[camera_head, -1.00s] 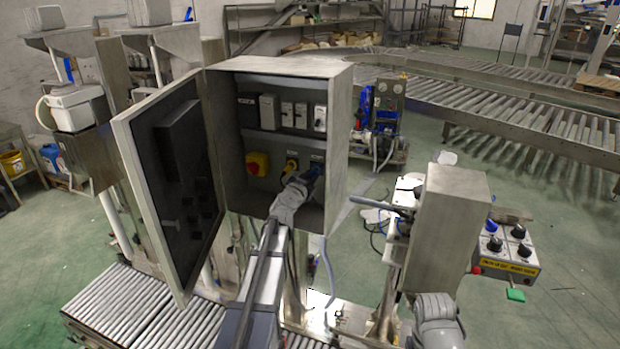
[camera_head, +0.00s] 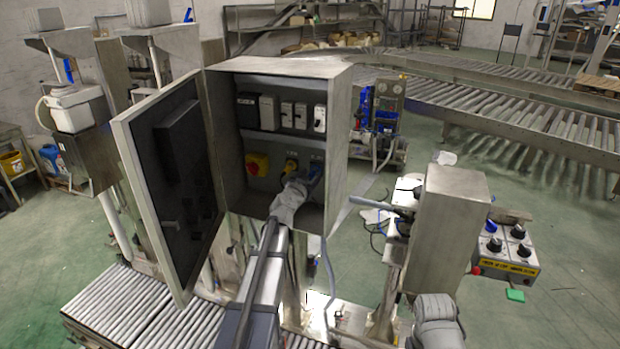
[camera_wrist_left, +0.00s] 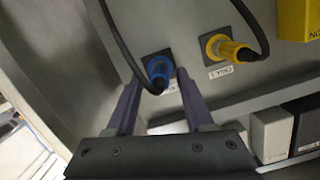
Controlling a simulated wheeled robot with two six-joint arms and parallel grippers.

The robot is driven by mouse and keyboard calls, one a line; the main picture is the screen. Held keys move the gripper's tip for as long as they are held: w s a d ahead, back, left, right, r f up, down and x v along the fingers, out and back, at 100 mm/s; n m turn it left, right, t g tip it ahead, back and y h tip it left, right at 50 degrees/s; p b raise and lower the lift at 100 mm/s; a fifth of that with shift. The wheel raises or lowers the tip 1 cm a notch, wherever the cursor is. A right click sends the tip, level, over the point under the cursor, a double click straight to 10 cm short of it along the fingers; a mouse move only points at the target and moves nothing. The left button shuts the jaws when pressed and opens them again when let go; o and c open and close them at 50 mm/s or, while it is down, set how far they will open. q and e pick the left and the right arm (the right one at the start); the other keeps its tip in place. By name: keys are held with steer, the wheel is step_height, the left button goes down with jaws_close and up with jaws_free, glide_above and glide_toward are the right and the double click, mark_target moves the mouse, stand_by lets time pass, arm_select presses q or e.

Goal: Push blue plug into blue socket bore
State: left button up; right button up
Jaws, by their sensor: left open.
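The blue plug (camera_wrist_left: 158,76) sits at the blue socket (camera_wrist_left: 160,64) on the cabinet's inner back panel, with a dark cable running from it. How deep it sits in the bore I cannot tell. My left gripper (camera_wrist_left: 157,83) is open, its two dark fingers either side of the plug in the left wrist view. Contact with the plug is not clear. In the head view my left gripper (camera_head: 308,180) reaches into the cabinet and partly covers the blue socket area (camera_head: 317,162). My right gripper does not show.
A yellow plug (camera_wrist_left: 230,49) sits in the neighbouring socket. The grey cabinet (camera_head: 340,140) has side walls close around my left arm, and its door (camera_head: 135,170) stands open at left. A red-and-yellow switch (camera_head: 257,164) is beside the sockets. A metal post box (camera_head: 450,225) stands at right.

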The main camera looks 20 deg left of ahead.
arm_select(q)
steer(key=shift+o, duration=1.3)
steer(key=s+r+p, duration=0.1)
steer(key=s, duration=0.6)
steer(key=shift+s+d, duration=0.35)
